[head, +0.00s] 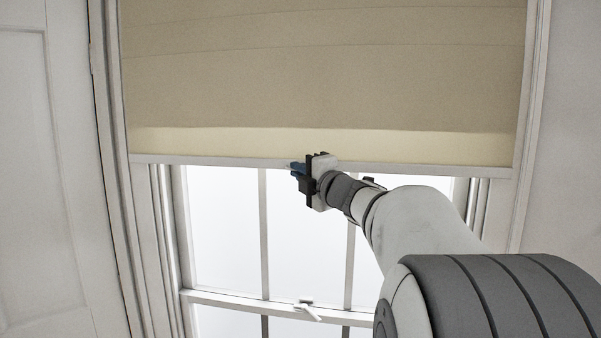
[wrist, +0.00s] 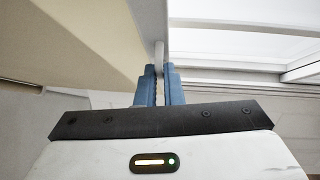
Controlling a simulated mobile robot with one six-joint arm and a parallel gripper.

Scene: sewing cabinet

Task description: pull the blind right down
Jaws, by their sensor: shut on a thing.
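The beige blind (head: 320,80) hangs over the upper part of the window, with a paler band near its lower edge. Its white bottom bar (head: 430,168) crosses above the bright panes. My gripper (head: 296,168) is at the bar, left of its middle, with blue fingers against it. In the wrist view, the blue fingertips (wrist: 159,72) are shut on a narrow pale piece (wrist: 159,52) at the blind's lower edge. The blind's cloth (wrist: 65,40) fills the upper left there. The exact grip is partly hidden by the fingers.
Below the bar, the window panes (head: 225,235) are uncovered. A sash rail (head: 240,301) with a white latch (head: 307,311) crosses lower down. White window frame (head: 112,200) borders the left, and a panelled white surface (head: 35,180) stands beyond it.

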